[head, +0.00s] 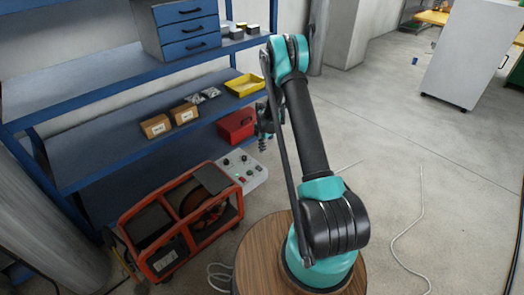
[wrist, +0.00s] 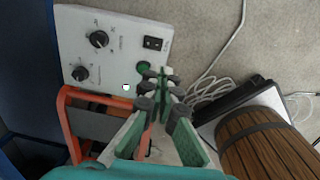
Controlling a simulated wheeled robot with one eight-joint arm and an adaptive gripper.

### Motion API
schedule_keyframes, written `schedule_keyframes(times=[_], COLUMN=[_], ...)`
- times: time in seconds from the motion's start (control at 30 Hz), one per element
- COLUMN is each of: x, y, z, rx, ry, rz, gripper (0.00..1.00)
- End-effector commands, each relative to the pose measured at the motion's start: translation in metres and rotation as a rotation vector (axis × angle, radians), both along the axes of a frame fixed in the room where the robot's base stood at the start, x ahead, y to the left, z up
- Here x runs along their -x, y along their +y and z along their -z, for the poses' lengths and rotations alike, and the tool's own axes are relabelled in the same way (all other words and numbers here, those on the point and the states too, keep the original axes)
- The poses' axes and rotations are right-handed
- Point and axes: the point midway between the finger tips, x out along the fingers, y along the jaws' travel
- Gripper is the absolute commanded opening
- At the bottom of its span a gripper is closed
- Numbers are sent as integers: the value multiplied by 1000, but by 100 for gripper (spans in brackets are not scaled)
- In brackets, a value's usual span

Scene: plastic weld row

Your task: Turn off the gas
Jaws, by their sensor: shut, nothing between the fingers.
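A light control box (head: 240,172) sits beside the red-framed machine in the head view. In the wrist view the box (wrist: 72,22) shows two black knobs, a large one (wrist: 98,39) and a smaller one (wrist: 79,73), a black rocker switch (wrist: 152,43) and a green round button (wrist: 143,67). Their labels are too small to read, so I cannot tell which one is the gas. My gripper (wrist: 162,76) is shut and empty. In the wrist view its tips overlap the box's lower right edge near the green button. In the head view my gripper (head: 264,147) hangs above the box, partly hidden by my arm.
The red-framed machine (head: 128,215) stands on the floor left of the box. A blue shelf (head: 75,100) behind holds cardboard boxes (head: 155,126), a yellow bin (head: 245,85) and a red case (head: 236,125). White cable (wrist: 212,88) lies on the floor; open floor (head: 420,150) is to the right.

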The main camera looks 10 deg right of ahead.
Motion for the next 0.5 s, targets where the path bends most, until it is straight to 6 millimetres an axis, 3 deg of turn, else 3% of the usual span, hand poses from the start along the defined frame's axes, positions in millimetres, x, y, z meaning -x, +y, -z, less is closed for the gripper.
schedule_keyframes(times=[0.5], x=[-11], y=[9], z=[-4], rx=[-37], ry=[-53], rz=[0], gripper=[0])
